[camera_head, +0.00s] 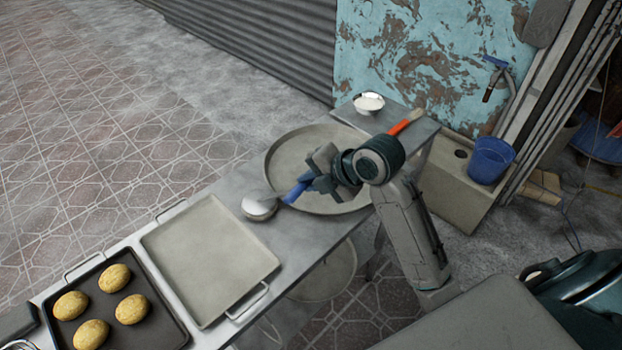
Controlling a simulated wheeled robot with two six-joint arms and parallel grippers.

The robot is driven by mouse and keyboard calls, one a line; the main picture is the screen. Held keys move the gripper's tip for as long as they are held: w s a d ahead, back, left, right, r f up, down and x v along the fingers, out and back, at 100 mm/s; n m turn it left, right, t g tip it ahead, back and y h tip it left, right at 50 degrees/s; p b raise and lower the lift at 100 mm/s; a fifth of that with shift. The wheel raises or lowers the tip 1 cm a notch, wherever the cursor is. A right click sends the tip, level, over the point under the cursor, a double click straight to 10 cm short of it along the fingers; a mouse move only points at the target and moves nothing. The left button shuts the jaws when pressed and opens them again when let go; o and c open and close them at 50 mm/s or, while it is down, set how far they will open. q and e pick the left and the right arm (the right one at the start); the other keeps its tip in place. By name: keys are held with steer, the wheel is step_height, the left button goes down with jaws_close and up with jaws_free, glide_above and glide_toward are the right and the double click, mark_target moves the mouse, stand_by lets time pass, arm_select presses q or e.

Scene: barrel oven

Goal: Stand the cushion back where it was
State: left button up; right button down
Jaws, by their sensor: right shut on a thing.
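My right gripper (314,183) is over the near left part of a large round grey pan on the metal table. It is shut on a blue, handle-like piece (295,193). A small round silvery-grey thing (259,207) is at the left end of this blue piece, by the pan's left rim. I cannot tell whether the two are joined, or whether they are the cushion. No other thing in view is clearly a cushion. My left gripper is not in view.
The round pan (284,156) is mostly bare. An empty rectangular tray (208,258) and a dark tray (158,330) with several golden buns lie to the left. A white-filled bowl (369,103) and an orange-handled tool (402,126) are behind. A blue bucket (491,160) is at right.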

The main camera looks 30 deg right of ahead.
steer(key=shift+f, duration=0.1)
steer(key=c, duration=1)
jaws_free()
steer(key=shift+p+v, duration=1.4)
steer(key=shift+v, duration=0.55)
steer(key=p+v, duration=0.3)
steer(key=v, duration=0.2)
steer(key=shift+s, duration=0.1)
